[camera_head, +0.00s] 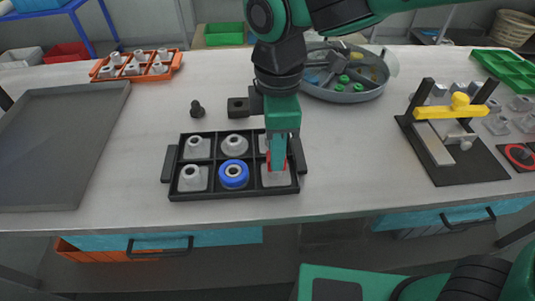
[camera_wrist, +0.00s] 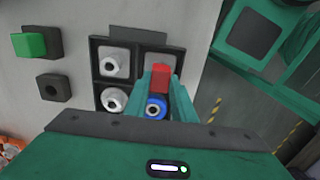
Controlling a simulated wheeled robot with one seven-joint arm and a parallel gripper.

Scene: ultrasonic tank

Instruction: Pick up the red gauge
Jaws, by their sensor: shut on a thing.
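The red gauge (camera_wrist: 160,77) is between my gripper's fingers in the wrist view. My gripper (camera_wrist: 161,84) is shut on it. In the head view my gripper (camera_head: 278,166) points down over the right column of the black compartment tray (camera_head: 210,194), and only slivers of red show beside the fingers. I cannot tell whether the gauge touches the tray. A blue ring-shaped piece (camera_head: 234,174) sits in the lower middle compartment, and it also shows close to the gauge in the wrist view (camera_wrist: 156,107). Grey pieces (camera_head: 193,178) fill other compartments.
A grey flat tray (camera_head: 60,145) lies left, an orange rack (camera_head: 135,65) behind. A round grey bin (camera_head: 345,93) and a yellow-barred fixture (camera_head: 450,145) stand right. The table's front is clear.

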